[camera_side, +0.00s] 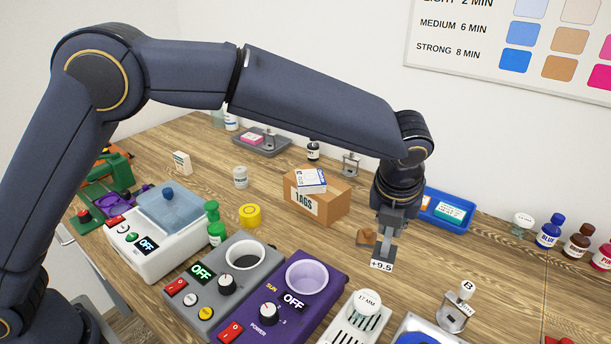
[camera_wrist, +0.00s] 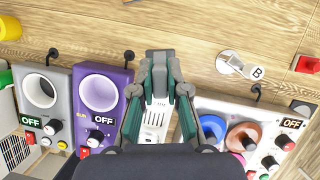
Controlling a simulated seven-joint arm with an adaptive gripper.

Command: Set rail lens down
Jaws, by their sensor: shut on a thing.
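My gripper (camera_side: 388,222) points down over the wooden table and is shut on a small grey piece with a white tag reading "+9.5", which I take to be the rail lens (camera_side: 381,267). The tag hangs just below the fingers. Whether its lower edge touches the table cannot be told. In the wrist view my gripper (camera_wrist: 160,78) has its fingers close together, and they largely hide the held piece.
A purple device (camera_side: 318,310) and a grey device (camera_side: 222,310) stand to the front left. A slotted white box (camera_side: 352,325) is in front. A metal holder tagged B (camera_side: 455,315) stands front right. A cardboard box (camera_side: 325,205) and blue tray (camera_side: 432,216) are behind.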

